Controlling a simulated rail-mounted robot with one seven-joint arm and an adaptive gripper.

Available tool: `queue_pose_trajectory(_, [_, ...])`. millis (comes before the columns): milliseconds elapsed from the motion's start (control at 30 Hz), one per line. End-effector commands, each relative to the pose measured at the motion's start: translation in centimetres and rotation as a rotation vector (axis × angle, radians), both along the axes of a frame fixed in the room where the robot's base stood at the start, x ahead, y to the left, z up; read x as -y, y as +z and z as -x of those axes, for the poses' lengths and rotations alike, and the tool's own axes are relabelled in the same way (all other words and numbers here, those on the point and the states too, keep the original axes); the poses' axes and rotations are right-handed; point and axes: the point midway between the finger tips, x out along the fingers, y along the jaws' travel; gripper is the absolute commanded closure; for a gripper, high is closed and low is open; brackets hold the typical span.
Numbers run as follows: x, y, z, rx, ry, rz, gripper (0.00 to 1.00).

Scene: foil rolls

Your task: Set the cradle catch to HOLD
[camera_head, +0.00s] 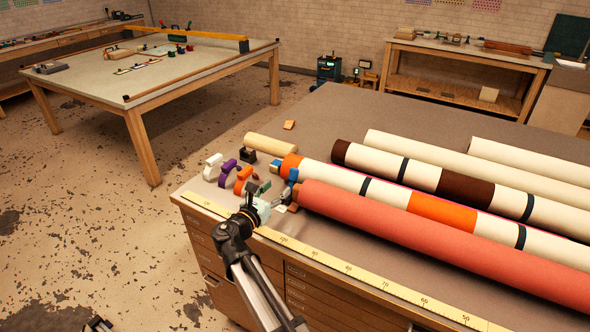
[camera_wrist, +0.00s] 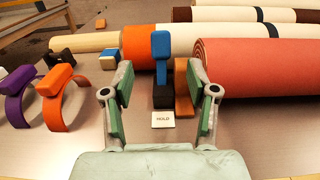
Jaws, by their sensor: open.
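The cradle catch shows in the wrist view as an upright blue lever (camera_wrist: 160,46) above a black block (camera_wrist: 163,97), beside a wooden cradle block (camera_wrist: 184,90). A white card reading HOLD (camera_wrist: 163,119) lies on the near side of the black block. In the head view the blue lever (camera_head: 293,174) stands at the left end of the coral roll (camera_head: 430,235). My gripper (camera_wrist: 166,82) is open and empty, its green-padded fingers on either side of the catch in the picture. I cannot tell whether a finger touches it. In the head view my gripper (camera_head: 270,190) partly hides the catch.
The coral roll lies close right of the catch, with an orange-and-cream roll (camera_head: 340,178) behind it. Orange (camera_wrist: 55,80) and purple (camera_wrist: 17,85) clips stand to the left. A yellow ruler (camera_head: 345,265) runs along the table's front edge. The table's back left is mostly clear.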

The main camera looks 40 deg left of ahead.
Motion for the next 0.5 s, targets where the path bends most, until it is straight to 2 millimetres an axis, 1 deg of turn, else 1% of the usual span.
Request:
queue_pose_trajectory(33, [-0.4, 0.2, -1.2, -0.001, -0.001, 0.001, 0.42])
queue_pose_trajectory(200, [-0.9, 0.2, -4.6, -0.001, -0.001, 0.0, 0.42])
queue_pose_trajectory(400, [-1.3, 0.2, -8.0, 0.0, -0.001, 0.001, 0.42])
queue_pose_trajectory(500, [-1.6, 0.1, -9.2, 0.0, 0.001, 0.0, 0.42])
